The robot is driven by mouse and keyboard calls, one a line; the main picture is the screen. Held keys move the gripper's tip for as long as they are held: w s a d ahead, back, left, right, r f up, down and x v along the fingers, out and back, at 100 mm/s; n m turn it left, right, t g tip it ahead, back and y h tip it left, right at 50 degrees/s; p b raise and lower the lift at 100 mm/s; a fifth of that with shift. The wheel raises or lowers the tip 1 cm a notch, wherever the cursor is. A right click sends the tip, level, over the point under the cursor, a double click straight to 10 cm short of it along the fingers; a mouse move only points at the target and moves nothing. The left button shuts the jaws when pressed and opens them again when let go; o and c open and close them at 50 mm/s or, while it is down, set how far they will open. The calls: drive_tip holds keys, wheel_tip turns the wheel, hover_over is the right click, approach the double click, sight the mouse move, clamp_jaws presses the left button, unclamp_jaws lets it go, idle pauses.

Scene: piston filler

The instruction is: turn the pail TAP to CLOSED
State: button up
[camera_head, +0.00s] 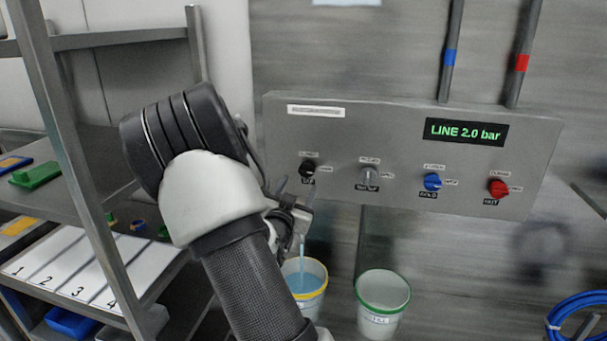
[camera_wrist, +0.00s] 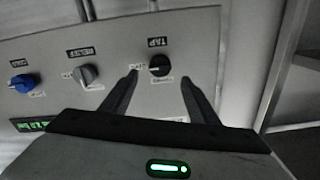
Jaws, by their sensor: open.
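The TAP knob (camera_head: 308,169) is round and black, at the left end of the grey panel. In the wrist view the TAP knob (camera_wrist: 160,66) sits between and just beyond my fingertips. Its white pointer line points left in that view, toward a small label I cannot read clearly. My gripper (camera_wrist: 159,82) is open, one finger to each side of the knob, with no contact visible. In the head view my gripper (camera_head: 300,198) is partly hidden by my arm, just below the knob. Blue liquid streams into the yellow-rimmed pail (camera_head: 318,268).
Grey (camera_head: 369,175), blue (camera_head: 432,182) and red (camera_head: 498,188) knobs line the panel (camera_head: 400,130) to the right. Its display (camera_head: 466,132) reads LINE 2.0 bar. A green-rimmed pail (camera_head: 383,300) stands below. A metal shelf (camera_head: 70,130) is on the left.

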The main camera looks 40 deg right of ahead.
sight(306, 172)
drive_tip(key=x, duration=0.8)
drive_tip(key=shift+w+p, duration=0.1)
drive_tip(key=shift+p, duration=0.3)
drive_tip(key=shift+c, duration=0.2)
drive_tip(key=c, duration=1)
